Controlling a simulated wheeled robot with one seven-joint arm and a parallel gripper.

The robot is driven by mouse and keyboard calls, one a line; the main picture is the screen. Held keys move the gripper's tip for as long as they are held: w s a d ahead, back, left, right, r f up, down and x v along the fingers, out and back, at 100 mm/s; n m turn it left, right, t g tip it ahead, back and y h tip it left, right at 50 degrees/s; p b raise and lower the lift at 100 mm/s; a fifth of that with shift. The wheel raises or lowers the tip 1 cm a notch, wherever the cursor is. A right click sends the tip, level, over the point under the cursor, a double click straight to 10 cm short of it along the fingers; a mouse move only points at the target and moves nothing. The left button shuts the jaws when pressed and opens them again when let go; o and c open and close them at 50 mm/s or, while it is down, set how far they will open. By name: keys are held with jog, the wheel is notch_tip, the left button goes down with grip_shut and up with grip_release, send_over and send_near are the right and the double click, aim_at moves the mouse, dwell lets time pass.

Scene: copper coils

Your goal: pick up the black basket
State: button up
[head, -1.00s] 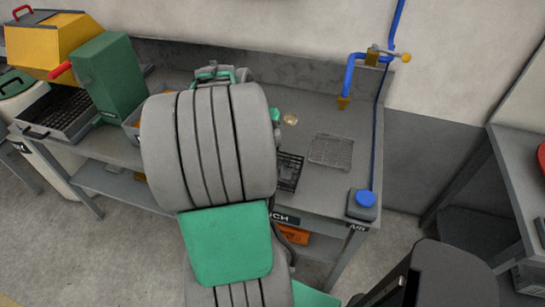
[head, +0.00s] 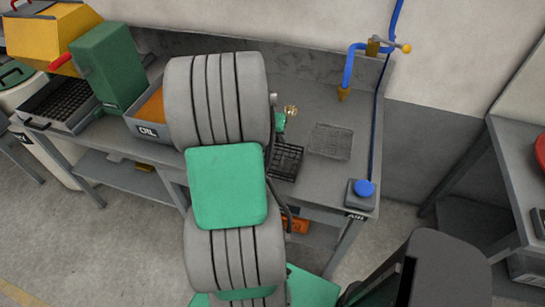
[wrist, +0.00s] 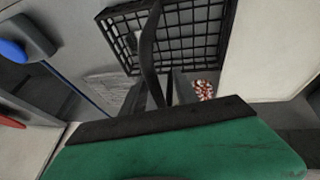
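The black basket (head: 287,160) is a dark open grid on the grey bench, just right of my arm, which may hide its left part. In the wrist view the black basket (wrist: 205,38) is at the top, with a dark strap-like handle (wrist: 148,50) curving down toward my gripper. My gripper (wrist: 162,122) shows there as a green body with a black front edge. In the head view my arm mostly hides the gripper.
A grey wire mesh (head: 330,141) lies right of the basket. A small copper-coloured coil (head: 291,111) is behind it. A blue-topped box (head: 362,190) sits at the bench's right front corner. A blue pipe (head: 348,68) stands at the back. An OIL bin (head: 147,128) is on the left.

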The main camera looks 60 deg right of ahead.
jog(key=shift+f, duration=0.1)
dwell(0.3)
grip_shut()
dwell(1.3)
